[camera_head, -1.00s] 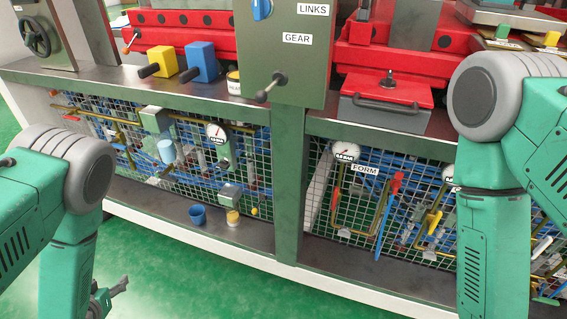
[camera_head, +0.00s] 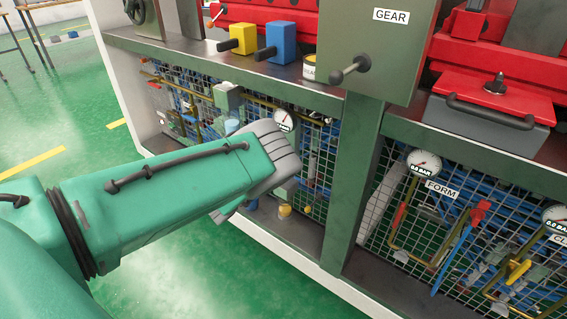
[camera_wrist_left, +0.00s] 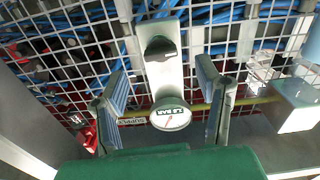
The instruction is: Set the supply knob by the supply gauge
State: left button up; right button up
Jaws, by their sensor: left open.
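The supply gauge (camera_wrist_left: 170,115), a round white dial, shows upside down between my left fingers in the left wrist view, with its SUPPLY label (camera_wrist_left: 131,121) beside it. A grey plate (camera_wrist_left: 166,72) carries a dark knob (camera_wrist_left: 160,48), centred just beyond the fingertips. My left gripper (camera_wrist_left: 162,76) is open, one finger on each side of the plate, with nothing held; contact with the plate cannot be told. In the head view a white gauge (camera_head: 283,120) shows above my left wrist, which hides the gripper and the knob. My right gripper is out of view.
Wire mesh (camera_wrist_left: 75,65) with blue hoses lies behind the plate. A clear cup-like part (camera_wrist_left: 262,66) and a pale box (camera_wrist_left: 298,105) sit right of the fingers. The bench ledge (camera_head: 300,90) overhangs the panel, and a green post (camera_head: 352,185) stands to the right.

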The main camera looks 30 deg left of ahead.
pick_arm(q)
jog(key=w, duration=0.2)
jog(key=w+b, duration=0.1)
jog(key=w, duration=0.2)
jog(key=shift+w+d+r+b, duration=0.1)
jog(key=shift+w+d+b, duration=0.1)
jog(key=shift+w+b, duration=0.1)
jog(key=c, duration=1.2)
